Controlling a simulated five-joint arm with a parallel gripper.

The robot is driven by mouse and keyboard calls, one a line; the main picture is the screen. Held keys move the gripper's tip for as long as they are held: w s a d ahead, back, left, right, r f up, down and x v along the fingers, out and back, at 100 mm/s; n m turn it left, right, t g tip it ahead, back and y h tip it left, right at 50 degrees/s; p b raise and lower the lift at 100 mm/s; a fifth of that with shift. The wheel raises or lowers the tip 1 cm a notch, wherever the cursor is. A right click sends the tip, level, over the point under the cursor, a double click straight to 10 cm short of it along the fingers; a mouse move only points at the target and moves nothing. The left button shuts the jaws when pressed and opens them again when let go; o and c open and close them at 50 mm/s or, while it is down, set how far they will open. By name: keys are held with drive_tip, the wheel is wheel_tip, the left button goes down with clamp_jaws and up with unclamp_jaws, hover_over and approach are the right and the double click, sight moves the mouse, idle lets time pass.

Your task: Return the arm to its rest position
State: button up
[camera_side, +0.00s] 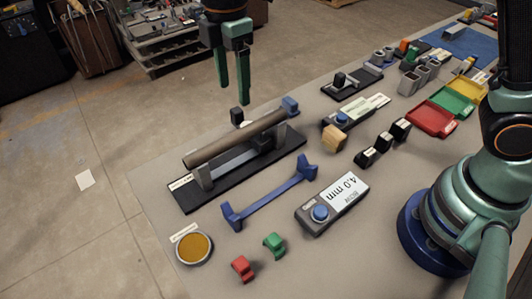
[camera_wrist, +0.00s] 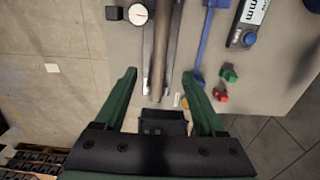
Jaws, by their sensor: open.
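My gripper (camera_side: 233,93) hangs open and empty in the air above the far left edge of the table in the side view. Its two green fingers point down, with a clear gap between them. In the wrist view the open gripper (camera_wrist: 162,82) has its fingers on both sides of the near end of a brown rod, which appears lower down and apart from them. My arm's base stands at the right of the side view.
A brown rod (camera_side: 235,139) lies on a black stand below the gripper. A blue double-ended part (camera_side: 268,199), a labelled box (camera_side: 333,204), red block (camera_side: 243,268), green block (camera_side: 274,243) and round dish (camera_side: 194,248) lie nearer. Coloured trays (camera_side: 431,118) stand right.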

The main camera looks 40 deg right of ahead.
drive_tip(key=shift+d, duration=0.1)
drive_tip(key=s+d+r+m+t, duration=0.2)
drive_tip(key=s+d+m, duration=0.3)
drive_tip(key=d+m, duration=0.4)
drive_tip(key=s+d+r+m+t, duration=0.3)
drive_tip(key=s+d+m, duration=0.3)
drive_tip(key=d+m, duration=0.3)
drive_tip(key=d, duration=0.2)
drive_tip(key=shift+s+d+t, duration=0.25)
drive_tip(key=shift+d+t, duration=0.05)
drive_tip(key=shift+d, duration=0.1)
